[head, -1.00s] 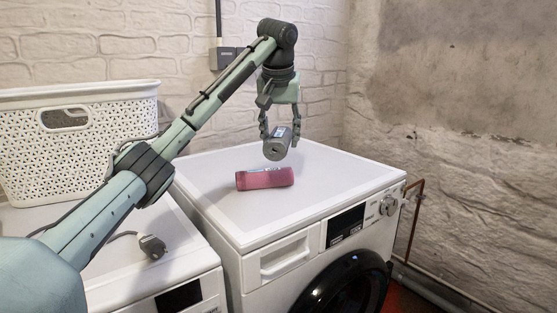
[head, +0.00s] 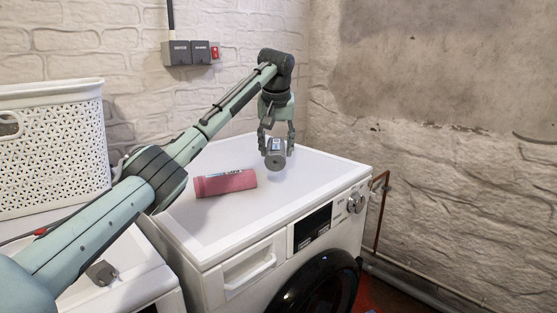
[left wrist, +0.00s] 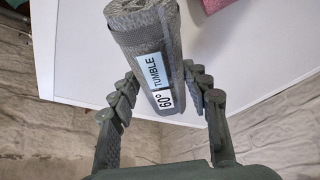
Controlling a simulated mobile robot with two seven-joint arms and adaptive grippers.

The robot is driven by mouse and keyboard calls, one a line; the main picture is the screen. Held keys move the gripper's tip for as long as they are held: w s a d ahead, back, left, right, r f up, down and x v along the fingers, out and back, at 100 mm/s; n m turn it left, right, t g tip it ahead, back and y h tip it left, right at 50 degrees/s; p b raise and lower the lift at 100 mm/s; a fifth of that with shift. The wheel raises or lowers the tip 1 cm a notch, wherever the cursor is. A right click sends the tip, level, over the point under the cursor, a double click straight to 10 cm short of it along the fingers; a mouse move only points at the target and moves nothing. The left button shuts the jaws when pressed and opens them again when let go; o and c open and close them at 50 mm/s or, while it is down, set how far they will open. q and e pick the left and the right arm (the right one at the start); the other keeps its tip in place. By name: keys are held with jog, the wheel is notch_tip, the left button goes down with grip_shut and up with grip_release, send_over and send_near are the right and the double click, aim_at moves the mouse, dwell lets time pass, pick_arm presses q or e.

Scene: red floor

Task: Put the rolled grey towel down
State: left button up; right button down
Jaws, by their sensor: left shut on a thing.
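The rolled grey towel (head: 275,158) is in my left gripper (head: 277,140), over the back right part of the right-hand washing machine's white top (head: 310,180). In the left wrist view the grey towel (left wrist: 148,35) lies between the two fingers of my left gripper (left wrist: 160,98), with a label reading "TUMBLE 60°" facing the camera. The fingers are shut on it. I cannot tell whether the towel touches the top. My right gripper is not in view.
A rolled pink towel (head: 225,183) lies on the same top, left of the grey one; its edge shows in the left wrist view (left wrist: 214,4). A white basket (head: 50,150) and a plug (head: 101,272) are on the left machine. The top's front right is clear.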

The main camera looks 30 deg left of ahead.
pick_arm(q)
jog(key=shift+w+d+f, duration=0.2)
jog(key=shift+w+f, duration=0.15)
jog(key=shift+w, duration=0.15)
jog(key=shift+f, duration=1.9)
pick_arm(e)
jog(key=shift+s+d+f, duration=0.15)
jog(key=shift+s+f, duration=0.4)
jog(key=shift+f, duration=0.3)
pick_arm(q)
jog(key=shift+f, duration=0.2)
jog(key=o, duration=1.2)
jog(key=shift+o, duration=0.2)
jog(key=shift+r, duration=0.15)
